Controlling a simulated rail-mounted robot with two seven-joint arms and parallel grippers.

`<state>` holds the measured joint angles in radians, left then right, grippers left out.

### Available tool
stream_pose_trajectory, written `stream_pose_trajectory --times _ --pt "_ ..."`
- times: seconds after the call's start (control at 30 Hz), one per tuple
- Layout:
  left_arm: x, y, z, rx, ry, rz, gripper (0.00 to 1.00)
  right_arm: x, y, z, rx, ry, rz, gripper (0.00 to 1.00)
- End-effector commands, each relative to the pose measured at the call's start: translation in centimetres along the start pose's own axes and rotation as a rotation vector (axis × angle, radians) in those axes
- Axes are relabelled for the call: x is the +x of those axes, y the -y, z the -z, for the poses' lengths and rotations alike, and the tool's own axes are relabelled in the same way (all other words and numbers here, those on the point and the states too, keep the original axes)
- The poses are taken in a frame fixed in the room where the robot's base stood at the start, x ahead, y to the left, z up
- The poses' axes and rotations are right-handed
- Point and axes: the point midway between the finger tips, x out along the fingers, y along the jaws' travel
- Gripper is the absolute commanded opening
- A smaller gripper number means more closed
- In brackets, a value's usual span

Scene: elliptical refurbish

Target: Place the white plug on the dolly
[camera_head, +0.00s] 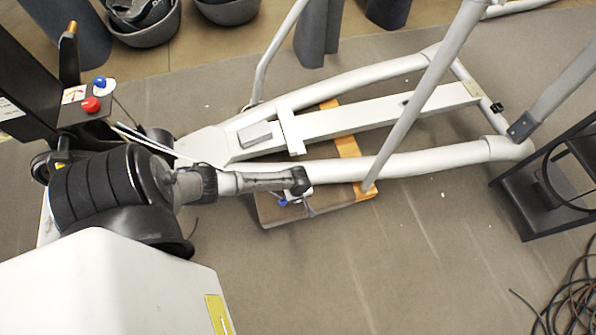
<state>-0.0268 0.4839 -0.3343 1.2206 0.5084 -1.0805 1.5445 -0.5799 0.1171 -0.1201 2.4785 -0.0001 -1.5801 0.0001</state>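The dolly (340,196) is a low board with brown and orange edges under the grey frame of the elliptical (415,163). A small white piece (294,194) with a blue part sits at the dolly's near-left corner. It may be the white plug, and is partly hidden. My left gripper (301,182), at the end of a grey and black arm from the left, is right over this piece. I cannot tell whether its fingers are closed on it or whether the piece rests on the board. My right gripper is not in view.
A red knob (91,104) and a blue-and-white piece (102,85) sit on the dark housing at left. A black metal frame (550,185) and coiled cables (575,300) are at right. Grey tubs (143,25) stand at the back. The floor (390,265) in front is mostly clear.

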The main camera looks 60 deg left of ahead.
Motion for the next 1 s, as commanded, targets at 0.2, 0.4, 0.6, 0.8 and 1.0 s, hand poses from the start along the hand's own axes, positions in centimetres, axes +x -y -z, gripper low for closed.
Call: stream_pose_trajectory --times 0.2,0.4,0.6,0.8,1.0 --pt "0.1 0.0 0.0 0.000 0.000 0.000 0.00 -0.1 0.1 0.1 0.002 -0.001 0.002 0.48" --pt "0.3 0.0 0.1 0.000 -0.001 0.001 0.31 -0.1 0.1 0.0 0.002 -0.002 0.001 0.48" --pt "0.3 0.0 0.0 0.000 0.000 0.001 0.48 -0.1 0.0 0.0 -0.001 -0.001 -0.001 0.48" --pt "0.3 0.0 0.0 0.000 0.000 0.001 0.48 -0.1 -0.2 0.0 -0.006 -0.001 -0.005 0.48" --pt "-1.4 0.0 0.0 0.000 0.000 0.000 0.48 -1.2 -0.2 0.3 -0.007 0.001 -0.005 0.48"
